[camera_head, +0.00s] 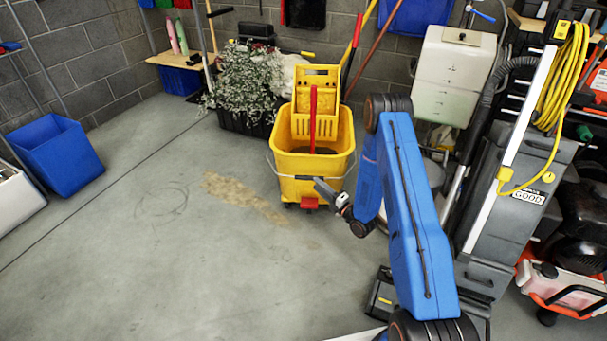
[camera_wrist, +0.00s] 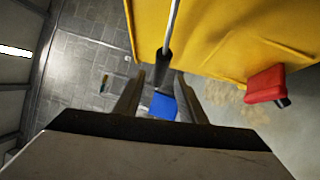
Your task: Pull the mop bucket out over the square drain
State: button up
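The yellow mop bucket (camera_head: 300,185) stands upright on the floor in the head view, a red-handled wringer on top and a red pedal low at its front. Its thin wire bail handle hangs across the front. My gripper (camera_head: 328,190) is at the bucket's front right, close to the handle. In the wrist view, the bucket's yellow side (camera_wrist: 220,35) fills the upper right. The bail's black grip (camera_wrist: 162,68) shows by the tips of my open gripper (camera_wrist: 160,90); I cannot tell if they touch. I cannot make out a square drain in either view.
A blue bin (camera_head: 57,155) stands at the left. A planter with a bushy plant (camera_head: 245,85) is behind the bucket. A grey machine with a yellow cord (camera_head: 510,190) stands at the right. Open floor with a brown stain (camera_head: 240,193) lies left and front.

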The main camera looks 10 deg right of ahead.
jog(key=x, duration=1)
jog(key=shift+w, duration=0.2)
jog(key=shift+a, duration=0.1)
grip_shut()
